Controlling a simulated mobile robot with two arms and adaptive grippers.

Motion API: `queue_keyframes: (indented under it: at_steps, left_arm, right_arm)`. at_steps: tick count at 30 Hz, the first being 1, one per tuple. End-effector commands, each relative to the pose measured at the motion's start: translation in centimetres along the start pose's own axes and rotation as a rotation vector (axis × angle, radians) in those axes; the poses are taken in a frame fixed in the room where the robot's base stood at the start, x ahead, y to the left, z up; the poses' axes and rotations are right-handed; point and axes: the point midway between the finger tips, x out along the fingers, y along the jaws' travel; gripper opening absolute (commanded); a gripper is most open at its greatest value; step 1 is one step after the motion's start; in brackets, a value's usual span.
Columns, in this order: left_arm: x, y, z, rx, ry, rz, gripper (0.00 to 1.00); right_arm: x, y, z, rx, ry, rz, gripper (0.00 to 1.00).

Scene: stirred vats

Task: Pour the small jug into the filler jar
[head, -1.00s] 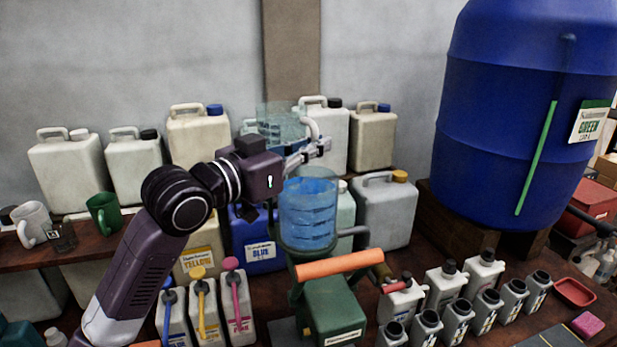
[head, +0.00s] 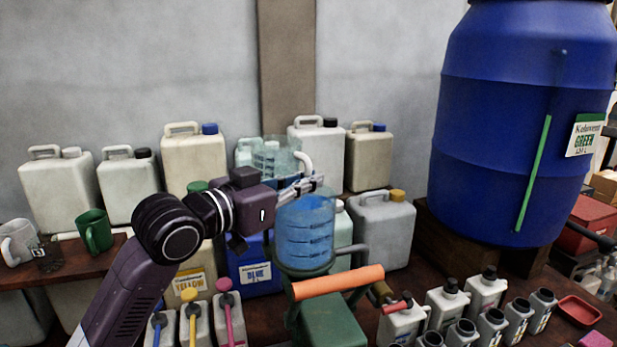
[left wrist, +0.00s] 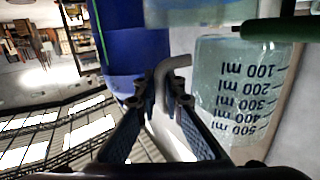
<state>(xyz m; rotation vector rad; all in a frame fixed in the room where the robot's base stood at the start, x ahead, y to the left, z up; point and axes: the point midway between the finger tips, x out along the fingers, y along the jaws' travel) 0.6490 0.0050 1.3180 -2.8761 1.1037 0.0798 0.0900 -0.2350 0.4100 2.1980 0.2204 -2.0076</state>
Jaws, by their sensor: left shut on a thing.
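My left gripper (head: 308,185) is shut on the handle of the small jug (head: 270,157), a clear pale-green vessel. In the left wrist view the handle (left wrist: 165,75) sits between the fingers, and the jug's wall (left wrist: 235,85) carries dark ml marks. Those marks appear upside down in that view. The filler jar (head: 304,235) is translucent blue and stands on a green filler below and in front of the jug. I cannot tell the jug's exact tilt or see a stream of liquid. My right gripper is not in view.
The green filler (head: 335,322) has an orange-handled lever (head: 338,282). Pale canisters (head: 196,160) stand behind and beside the jug. Three small canisters with coloured spouts (head: 194,322) stand at the front left. Several grey bottles (head: 490,325) stand at right, below a large blue drum (head: 515,130).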

Motion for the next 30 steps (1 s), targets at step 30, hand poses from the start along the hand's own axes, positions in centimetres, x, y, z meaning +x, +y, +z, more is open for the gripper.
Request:
queue_keyframes:
  at_steps: [30]
  left_arm:
    - [-1.0,-0.6,-1.1,0.099,-0.157,-0.001,0.0]
  right_arm:
    - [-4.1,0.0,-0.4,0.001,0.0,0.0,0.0]
